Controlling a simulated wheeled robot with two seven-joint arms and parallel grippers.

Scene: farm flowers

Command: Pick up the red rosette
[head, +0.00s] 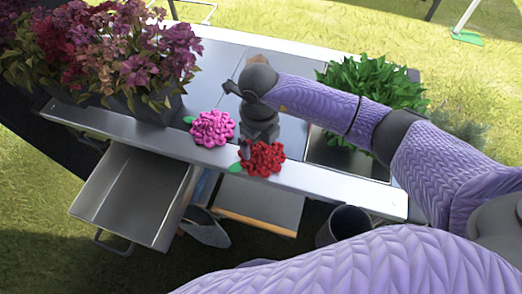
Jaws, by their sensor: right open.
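The red rosette (263,159), a ruffled flower with a green leaf at its left, lies at the near edge of the metal table (330,190). My right gripper (256,147) comes in from the right and points down at the rosette's far side. Its jaws are open, with one dark finger showing at the rosette's upper left. The rosette partly hides the fingertips, and I cannot tell whether they touch it. My left gripper is not in view.
A pink rosette (212,128) lies just left of the red one. Potted purple flowers (130,50) stand at the table's left, and a green leafy plant (365,88) stands behind my right arm. An open metal drawer (130,195) juts out below the table's left front.

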